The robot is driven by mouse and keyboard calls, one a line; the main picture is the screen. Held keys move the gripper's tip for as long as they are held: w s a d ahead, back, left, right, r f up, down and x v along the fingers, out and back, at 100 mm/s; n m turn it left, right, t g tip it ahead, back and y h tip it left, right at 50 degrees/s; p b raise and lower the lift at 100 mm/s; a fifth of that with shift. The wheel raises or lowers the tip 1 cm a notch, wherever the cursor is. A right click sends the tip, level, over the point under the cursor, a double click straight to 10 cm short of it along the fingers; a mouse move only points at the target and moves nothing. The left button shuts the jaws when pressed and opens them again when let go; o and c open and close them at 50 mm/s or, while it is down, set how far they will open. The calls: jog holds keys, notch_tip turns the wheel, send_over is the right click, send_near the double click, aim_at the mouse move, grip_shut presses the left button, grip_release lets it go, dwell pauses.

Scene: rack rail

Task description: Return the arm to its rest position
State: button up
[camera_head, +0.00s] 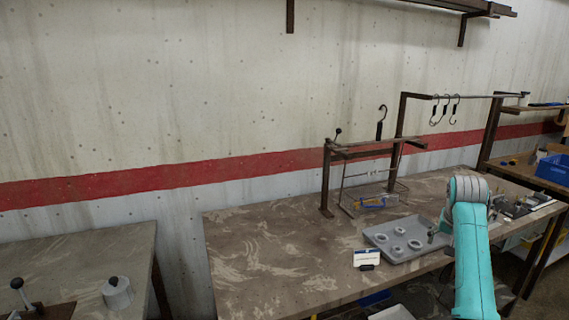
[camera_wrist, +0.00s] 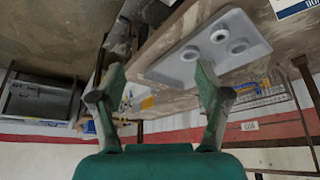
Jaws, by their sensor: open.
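My arm (camera_head: 472,250), teal with a grey joint, reaches over the right part of the workbench in the head view. My gripper (camera_wrist: 160,76) shows in the wrist view with its two green-and-grey fingers spread wide apart. Nothing is held between the fingers. In the head view the fingers cannot be made out clearly behind the arm. A grey tray (camera_head: 428,250) with several pale rings lies on the bench just left of the arm. The tray also shows beyond the fingers in the wrist view (camera_wrist: 168,70), where the scene appears upside down.
The workbench (camera_head: 250,250) is bare on its left. A metal rack (camera_head: 327,185) and a rail (camera_head: 470,97) with hooks stand behind the tray. A white label card (camera_head: 368,257) is in front of it. A blue bin (camera_head: 553,168) sits far right. Another table (camera_head: 75,260) is at left.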

jog(key=s+a+f+n+t, duration=0.1)
jog(key=s+a+f, duration=0.15)
jog(key=f, duration=0.55)
jog(key=s+a+f+t, duration=0.1)
jog(key=s+a+f, duration=0.15)
jog(key=f, duration=0.55)
jog(key=s+a+f+n, duration=0.15)
jog(key=a+f, duration=0.25)
jog(key=f, duration=0.4)
jog(key=s+a+f+t, duration=0.2)
jog(key=s+a+f, duration=0.35)
jog(key=s, duration=0.45)
jog(key=s+a+f+t, duration=0.1)
jog(key=s+a+f, duration=0.3)
jog(key=s+f, duration=0.4)
jog(key=s+a+r+n+t+y, duration=0.1)
jog(key=s+a+r, duration=0.1)
jog(key=s, duration=0.6)
jog(key=s+a+r+n+t, duration=0.1)
jog(key=s+a, duration=0.1)
jog(key=s, duration=0.6)
jog(key=s+a+r+n+t+y, duration=0.1)
jog(key=s+a+r, duration=0.15)
jog(key=s, duration=0.45)
jog(key=s+a+r+t, duration=0.2)
jog(key=s+r, duration=1.4)
jog(key=shift+s+a+r+n+y, duration=0.2)
jog(key=shift+s+a+n+y, duration=0.1)
jog(key=shift+a+n, duration=0.1)
